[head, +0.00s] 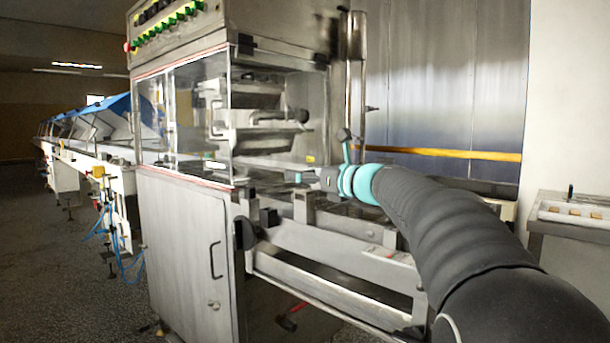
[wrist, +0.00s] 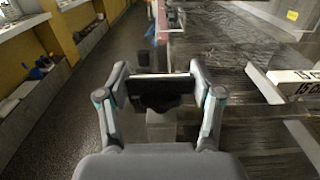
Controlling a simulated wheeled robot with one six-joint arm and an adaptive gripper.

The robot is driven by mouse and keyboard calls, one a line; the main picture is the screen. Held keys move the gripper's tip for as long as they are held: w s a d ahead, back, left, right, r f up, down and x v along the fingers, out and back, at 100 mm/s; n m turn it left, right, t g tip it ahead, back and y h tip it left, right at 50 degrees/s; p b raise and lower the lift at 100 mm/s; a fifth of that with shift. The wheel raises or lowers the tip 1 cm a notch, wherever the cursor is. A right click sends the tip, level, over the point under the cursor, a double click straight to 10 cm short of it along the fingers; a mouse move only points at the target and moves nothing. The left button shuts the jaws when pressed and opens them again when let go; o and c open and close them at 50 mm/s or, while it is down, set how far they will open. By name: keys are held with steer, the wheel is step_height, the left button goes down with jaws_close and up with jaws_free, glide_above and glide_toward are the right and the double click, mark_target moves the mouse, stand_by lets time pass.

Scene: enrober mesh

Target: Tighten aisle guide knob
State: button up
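My gripper (wrist: 160,72) reaches over the machine's lower frame from the right. Its two grey fingers with teal joints stand wide apart in the wrist view. A dark, knob-like part (wrist: 160,95) with a pale upper edge shows across the gap between them. I cannot tell whether the fingers touch it or whether it lies beyond them. In the head view my gripper (head: 280,180) is small and partly lost against the metal. A black round knob (head: 245,233) sits on the machine's front side, below and left of my gripper. A smaller black part (head: 268,217) is beside it.
A steel machine cabinet (head: 186,240) with clear guards stands to the left of my arm. Rails (head: 330,235) run under my arm. A long conveyor line (head: 70,150) recedes at left. Open floor (wrist: 120,45) shows left of the machine in the wrist view.

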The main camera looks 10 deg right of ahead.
steer(key=shift+m+h, duration=0.3)
steer(key=shift+h, duration=0.1)
steer(key=shift+c, duration=0.3)
steer(key=m+t+h, duration=0.1)
steer(key=h, duration=0.1)
steer(key=m+t+h+b, duration=0.1)
steer(key=m+h, duration=0.1)
steer(key=shift+a+t+h+b, duration=0.15)
steer(key=shift+t+h+b, duration=0.15)
steer(key=shift+t+h, duration=0.1)
steer(key=shift+m+h, duration=1.1)
steer(key=shift+h, duration=0.3)
steer(key=shift+m+t+h, duration=0.3)
steer(key=shift+m+h, duration=0.2)
steer(key=shift+h, duration=0.3)
steer(key=shift+m+h+b, duration=0.35)
steer(key=shift+m+h, duration=0.65)
steer(key=shift+h, duration=0.9)
steer(key=m+g+h, duration=0.2)
steer(key=m+h, duration=0.2)
steer(key=h, duration=0.1)
steer(key=shift+w+h, duration=0.15)
steer(key=shift+h, duration=0.25)
steer(key=m+g+h+p, duration=0.1)
steer(key=m+g+h, duration=0.4)
steer(key=shift+p, duration=0.4)
steer(key=shift+g+h, duration=0.3)
steer(key=shift+h, duration=0.1)
